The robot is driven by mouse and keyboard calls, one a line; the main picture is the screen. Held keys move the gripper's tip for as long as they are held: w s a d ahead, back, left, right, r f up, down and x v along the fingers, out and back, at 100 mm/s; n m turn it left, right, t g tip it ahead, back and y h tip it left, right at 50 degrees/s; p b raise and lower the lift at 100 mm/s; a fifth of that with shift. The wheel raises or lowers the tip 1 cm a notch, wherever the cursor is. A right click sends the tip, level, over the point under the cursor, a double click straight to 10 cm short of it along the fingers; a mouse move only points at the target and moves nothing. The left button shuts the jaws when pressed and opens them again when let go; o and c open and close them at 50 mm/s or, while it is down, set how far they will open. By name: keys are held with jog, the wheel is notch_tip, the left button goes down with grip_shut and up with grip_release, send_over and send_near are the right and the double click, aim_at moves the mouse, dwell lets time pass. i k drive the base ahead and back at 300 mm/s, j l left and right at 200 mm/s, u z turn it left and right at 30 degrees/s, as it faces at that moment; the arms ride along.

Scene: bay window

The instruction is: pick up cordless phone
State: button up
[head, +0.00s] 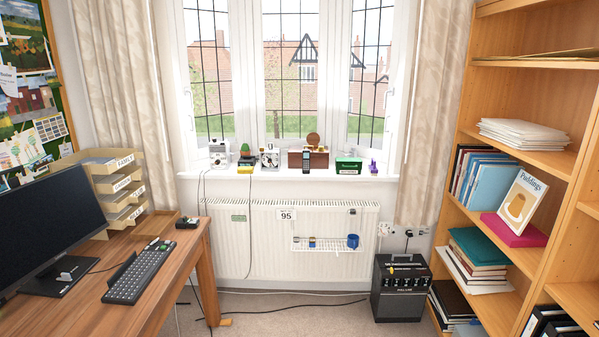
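A slim dark handset that looks like the cordless phone (306,161) stands upright on the white windowsill (330,176), near its front edge. It is in front of a brown wooden box (319,159) and hides part of it. A small grey screen or key area seems to show on the phone, but it is too small to read. My gripper is not in the head view, so its state does not show.
A radiator (350,221) with a wire rack is below.

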aim_at(306, 152)
jog(key=i, duration=3.45)
jog(key=i+z, duration=0.25)
jog(key=i, duration=0.25)
jog(key=i+j+z, duration=0.25)
jog(key=i, duration=0.2)
